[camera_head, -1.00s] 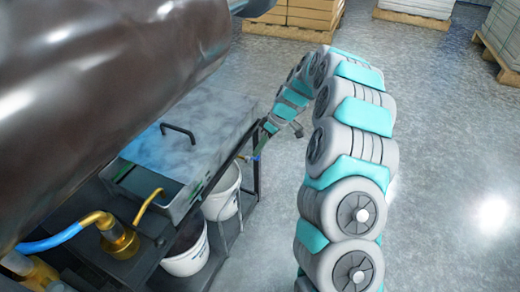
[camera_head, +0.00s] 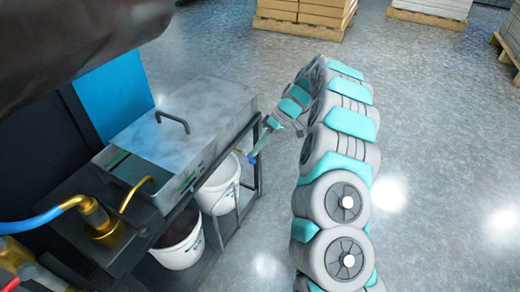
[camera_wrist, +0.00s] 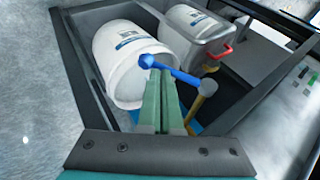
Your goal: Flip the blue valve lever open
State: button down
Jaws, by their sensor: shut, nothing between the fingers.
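The blue valve lever (camera_wrist: 179,71) lies across the middle of the wrist view, with a rounded knob at its left end and its right end at a brass valve (camera_wrist: 207,88). It is a small blue spot in the head view (camera_head: 251,160), at the cart's right side. My gripper (camera_wrist: 160,73) is shut and empty. Its green fingertips overlap the lever close to the knob; I cannot tell if they touch it. In the head view my gripper (camera_head: 259,147) is right beside the cart's edge, and the valve body is too small to make out.
White buckets (camera_wrist: 128,60) stand inside the dark cart frame (camera_wrist: 80,65). A red handle (camera_wrist: 220,52) is just beyond the lever. A metal tank with a lid (camera_head: 185,125) sits on the cart. Open floor (camera_head: 430,150) lies to the right.

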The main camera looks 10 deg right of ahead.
jog(key=shift+s+a+f+b, duration=0.2)
jog(key=shift+f+b, duration=0.2)
jog(key=shift+b, duration=0.15)
jog(key=shift+s+a+f+b, duration=0.1)
jog(key=shift+s+f+b, duration=0.05)
jog(key=shift+f+b, duration=0.35)
jog(key=shift+s+a+f+b, duration=0.1)
jog(key=shift+s+b, duration=0.1)
jog(key=shift+b, duration=0.4)
jog(key=shift+s+a, duration=0.15)
jog(key=shift+s, duration=0.05)
